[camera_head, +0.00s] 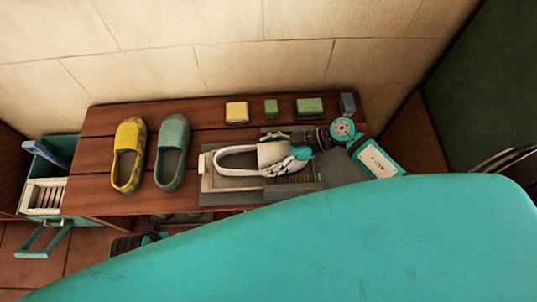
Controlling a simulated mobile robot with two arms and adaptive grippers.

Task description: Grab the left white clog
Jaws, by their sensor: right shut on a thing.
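A white clog (270,153) lies lengthwise over a grey tray (225,198) on the wooden bench, its open heel to the left and its toe to the right. It is the only white clog I can make out. My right gripper (291,158) reaches in from the right and is shut on the toe end of the clog. The fingers cover part of the toe, and I cannot tell whether the clog touches the tray. A dark ribbed part, likely of my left arm, shows low at the left; the state of my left gripper (150,238) is unclear.
A yellow clog (129,155) and a green clog (173,153) stand left on the bench (100,203). Several small blocks, including a yellow one (237,112), line the back edge by the wall. A teal crate (45,164) stands left of the bench. My teal body hides the foreground.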

